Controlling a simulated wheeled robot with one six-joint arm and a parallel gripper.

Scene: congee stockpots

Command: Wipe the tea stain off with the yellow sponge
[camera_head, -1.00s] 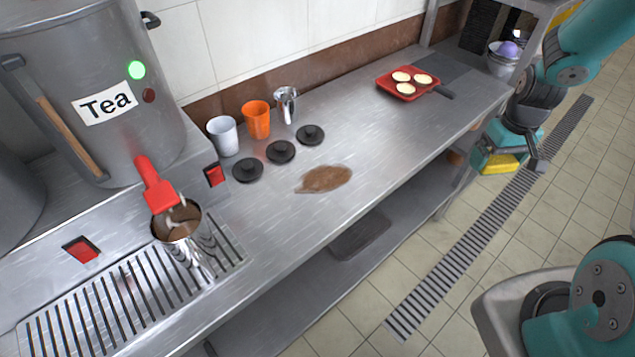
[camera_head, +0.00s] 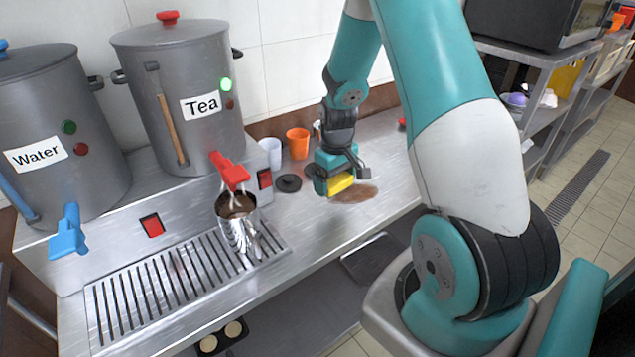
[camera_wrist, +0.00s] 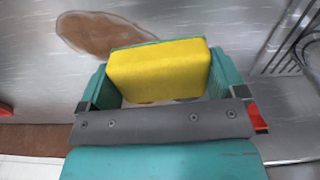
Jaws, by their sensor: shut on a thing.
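The yellow sponge (camera_head: 341,183) is held in my gripper (camera_head: 335,181), which is shut on it. In the wrist view the sponge (camera_wrist: 158,72) fills the space between the two teal fingers. The brown tea stain (camera_head: 360,191) lies on the steel counter, just right of and partly behind the sponge in the head view. In the wrist view the stain (camera_wrist: 105,34) shows whole or nearly whole beyond the sponge's upper left edge. The sponge is close to the counter by the stain; I cannot tell whether it touches.
A black lid (camera_head: 289,183), a white cup (camera_head: 270,153) and an orange cup (camera_head: 298,143) stand left of my gripper. A steel pitcher (camera_head: 234,228) sits under the red tap of the Tea pot (camera_head: 185,95). A drip grate (camera_head: 150,300) lies at the front left.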

